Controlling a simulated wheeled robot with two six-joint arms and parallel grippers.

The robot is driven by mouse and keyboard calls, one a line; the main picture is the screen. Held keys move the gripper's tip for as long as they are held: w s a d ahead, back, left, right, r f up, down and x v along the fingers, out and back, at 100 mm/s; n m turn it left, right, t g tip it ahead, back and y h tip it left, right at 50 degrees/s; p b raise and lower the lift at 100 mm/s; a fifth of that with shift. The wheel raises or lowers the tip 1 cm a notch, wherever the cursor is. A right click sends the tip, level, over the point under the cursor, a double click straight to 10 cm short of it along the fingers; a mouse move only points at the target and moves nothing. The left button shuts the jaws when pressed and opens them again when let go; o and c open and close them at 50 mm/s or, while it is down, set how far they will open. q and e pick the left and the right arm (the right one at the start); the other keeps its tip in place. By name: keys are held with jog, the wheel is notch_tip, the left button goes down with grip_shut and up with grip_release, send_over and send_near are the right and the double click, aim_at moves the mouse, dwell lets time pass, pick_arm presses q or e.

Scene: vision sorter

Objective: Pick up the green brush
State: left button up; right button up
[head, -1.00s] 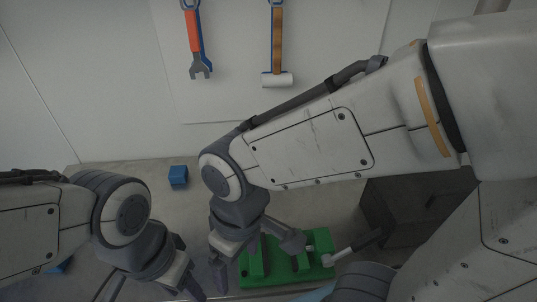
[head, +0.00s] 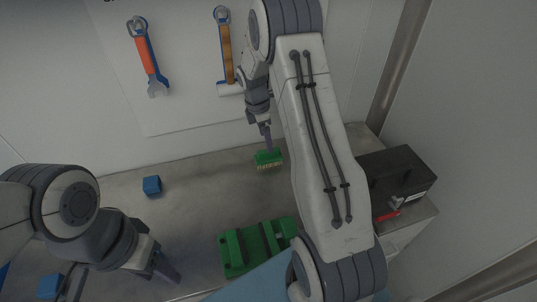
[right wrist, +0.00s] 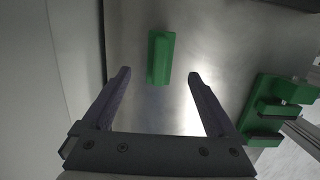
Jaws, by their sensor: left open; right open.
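The green brush (head: 268,158), a small green block with a pale bristle edge, lies on the grey bench near the back wall. In the right wrist view the brush (right wrist: 160,58) lies ahead of the fingertips, roughly centred between them. My right gripper (head: 267,138) points down toward the brush in the head view; its open fingers (right wrist: 160,74) are empty in the wrist view. They look apart from the brush. My left gripper (head: 122,280) is open at the lower left, with nothing seen between its fingers, well away from the brush.
A green rack (head: 232,250) stands at the bench's front. Blue blocks lie at the left (head: 152,186) and lower left (head: 48,287). A black box (head: 395,180) stands at the right. A wrench (head: 147,55) and a hammer (head: 226,50) hang on the wall. Mid-bench is clear.

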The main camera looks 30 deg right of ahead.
notch_tip(320, 180, down, 3)
jog(key=shift+s+d+r, duration=0.1)
jog(key=shift+d, duration=0.05)
jog(key=f+p, duration=0.2)
jog(key=f, duration=0.2)
jog(key=shift+d+p, duration=0.25)
jog(key=shift+p, duration=0.15)
jog(key=shift+d+f, duration=0.1)
jog(key=shift+f, duration=0.5)
grip_shut()
jog(key=shift+r, duration=0.15)
jog(key=shift+r+b, duration=0.35)
jog(key=shift+r, duration=0.2)
notch_tip(320, 180, up, 3)
jog(key=shift+f+b, duration=0.1)
jog(key=shift+b, duration=0.65)
jog(key=s+d+r+b, duration=0.3)
jog(key=s+r, duration=0.4)
jog(key=s, duration=0.4)
jog(key=shift+d, duration=0.65)
